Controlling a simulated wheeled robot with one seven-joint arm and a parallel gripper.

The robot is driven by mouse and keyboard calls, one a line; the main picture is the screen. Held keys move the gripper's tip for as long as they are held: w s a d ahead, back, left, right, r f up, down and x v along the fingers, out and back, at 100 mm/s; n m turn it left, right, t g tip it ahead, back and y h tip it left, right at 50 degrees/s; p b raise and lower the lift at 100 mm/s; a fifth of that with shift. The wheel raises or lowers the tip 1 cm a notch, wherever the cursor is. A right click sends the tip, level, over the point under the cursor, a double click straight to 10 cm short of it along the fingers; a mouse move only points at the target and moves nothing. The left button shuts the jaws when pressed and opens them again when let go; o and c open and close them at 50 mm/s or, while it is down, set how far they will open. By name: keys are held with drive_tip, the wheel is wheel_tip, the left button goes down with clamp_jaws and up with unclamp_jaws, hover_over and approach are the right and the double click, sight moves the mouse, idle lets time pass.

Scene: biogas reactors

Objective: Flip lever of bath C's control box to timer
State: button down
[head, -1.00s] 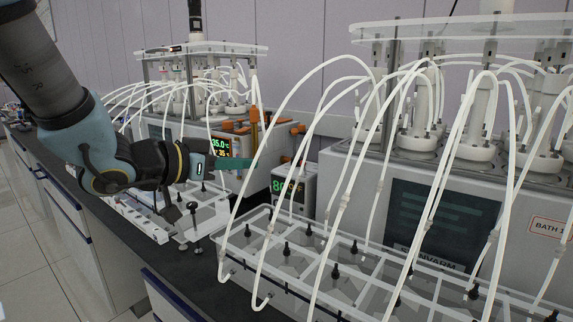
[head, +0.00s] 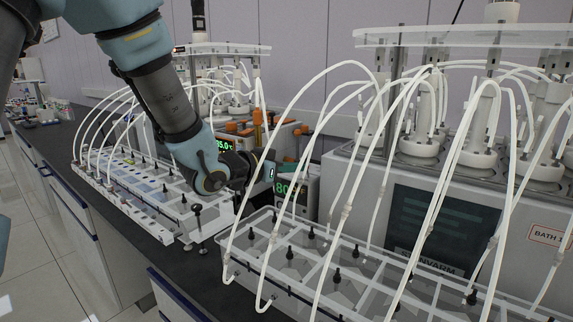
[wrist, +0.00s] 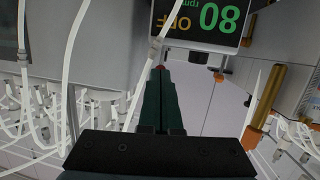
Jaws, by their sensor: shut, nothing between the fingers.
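A small grey control box (head: 312,188) with a dark display reading 80 stands left of the large bath unit at right. In the wrist view its display (wrist: 205,20) is upside down and reads 80 rpm and OFF. A small dark block (wrist: 199,57), possibly the lever, sits on the light face beside the display; its setting cannot be told. My gripper (head: 290,164) is at the box's upper left in the head view, partly covering it. In the wrist view my gripper's green fingers (wrist: 161,92) are together and empty, close to the box. A small red spot shows at their tips.
White tubes (head: 262,170) arch close to my gripper and across the wrist view. A clear rack (head: 330,262) stands in front of the bath unit (head: 350,185). Another rack (head: 140,190) lies left of my arm. Orange-handled parts (head: 258,118) stand behind.

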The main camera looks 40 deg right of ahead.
drive_tip(key=shift+d, duration=0.1)
idle(0.3)
drive_tip(key=shift+d+r+y+p, duration=0.1)
drive_tip(key=shift+r+y+p, duration=0.25)
drive_tip(key=shift+p, duration=0.45)
drive_tip(key=shift+w, duration=0.1)
drive_tip(key=shift+w+d+r+y+p, duration=0.25)
drive_tip(key=shift+d+r+p, duration=0.1)
drive_tip(key=shift+d+p, duration=0.4)
drive_tip(key=shift+w+d+r+y+p, duration=0.1)
drive_tip(key=shift+d+r+y+p, duration=0.15)
drive_tip(key=shift+d+p, duration=0.45)
drive_tip(key=shift+a, duration=0.1)
drive_tip(key=shift+r, duration=0.1)
drive_tip(key=shift+r+p, duration=0.75)
drive_tip(key=shift+r, duration=0.05)
